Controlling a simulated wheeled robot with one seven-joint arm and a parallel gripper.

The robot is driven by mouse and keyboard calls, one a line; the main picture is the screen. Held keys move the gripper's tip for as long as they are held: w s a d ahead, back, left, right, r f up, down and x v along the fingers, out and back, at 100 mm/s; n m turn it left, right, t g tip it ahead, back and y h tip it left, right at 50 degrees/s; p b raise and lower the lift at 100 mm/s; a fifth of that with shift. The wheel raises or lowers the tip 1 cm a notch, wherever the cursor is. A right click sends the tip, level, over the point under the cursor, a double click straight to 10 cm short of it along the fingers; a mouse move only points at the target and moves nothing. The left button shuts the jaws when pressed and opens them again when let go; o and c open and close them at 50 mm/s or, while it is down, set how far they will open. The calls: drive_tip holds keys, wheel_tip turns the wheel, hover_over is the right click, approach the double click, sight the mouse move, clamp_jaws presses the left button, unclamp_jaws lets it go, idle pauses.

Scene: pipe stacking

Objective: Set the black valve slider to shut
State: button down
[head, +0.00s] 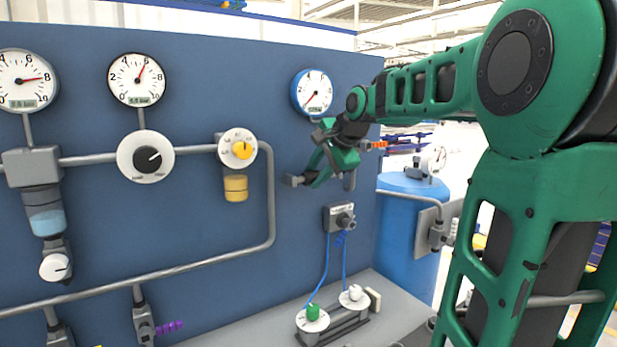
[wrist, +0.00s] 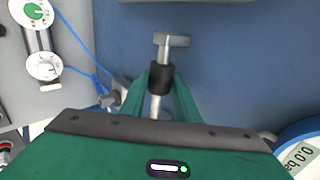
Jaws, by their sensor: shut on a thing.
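The black valve slider (wrist: 161,79) is a short dark collar around a grey metal stem (wrist: 155,106) in the wrist view. The stem ends in a grey crosspiece (wrist: 172,40) beyond the slider, with a short length of bare metal between them. My gripper (wrist: 160,84) has its green fingers on both sides of the slider and is shut on it. In the head view, my gripper (head: 318,178) is at the blue panel, below the right-hand gauge. There the fingers largely hide the slider, so its place along the stem is hard to tell.
The blue panel (head: 90,225) carries pipes, gauges and dials left of my gripper. A grey box (head: 339,217) with blue hoses is just below it, above two round knobs (head: 312,318) on the ledge. A blue tank (head: 405,235) stands to the right.

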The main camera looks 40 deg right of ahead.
drive_tip(key=shift+w+a, duration=0.1)
drive_tip(key=shift+a, duration=0.2)
drive_tip(key=c, duration=1.4)
unclamp_jaws()
drive_tip(key=shift+a, duration=0.1)
drive_tip(key=shift+o, duration=0.2)
drive_tip(key=shift+r, duration=0.1)
drive_tip(key=shift+s+d+r, duration=0.2)
drive_tip(key=shift+s, duration=0.1)
drive_tip(key=v, duration=1)
drive_tip(key=shift+a, duration=0.1)
